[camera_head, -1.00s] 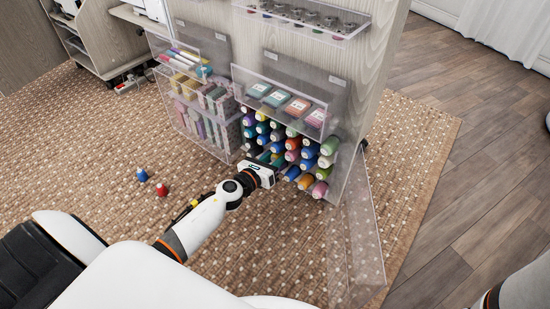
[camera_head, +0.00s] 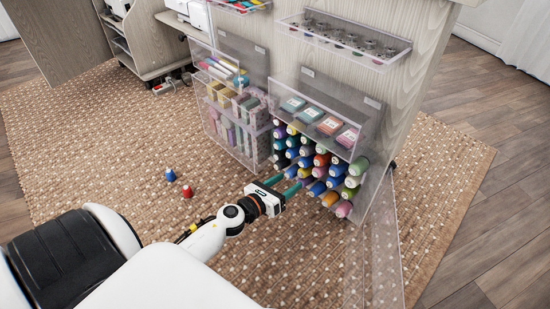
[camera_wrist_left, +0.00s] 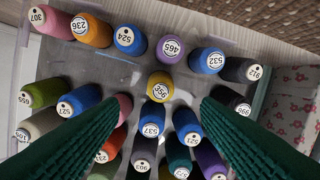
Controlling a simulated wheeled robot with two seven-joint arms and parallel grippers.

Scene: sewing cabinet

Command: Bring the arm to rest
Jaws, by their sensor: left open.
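My left gripper (camera_head: 291,181) is in front of the thread rack, with its two green fingers apart and pointing toward the spools. Nothing shows between the fingers. The left wrist view shows the same open fingers (camera_wrist_left: 158,104) with numbered spool ends beyond them, including a yellow spool (camera_wrist_left: 160,85) between the fingertips. The spools of many colours (camera_head: 321,160) lie in rows in the clear rack. My right gripper is out of view.
A clear door (camera_head: 385,245) stands open at the right of the rack. Clear bins (camera_head: 240,145) hang left of the rack. Open carpet lies in front.

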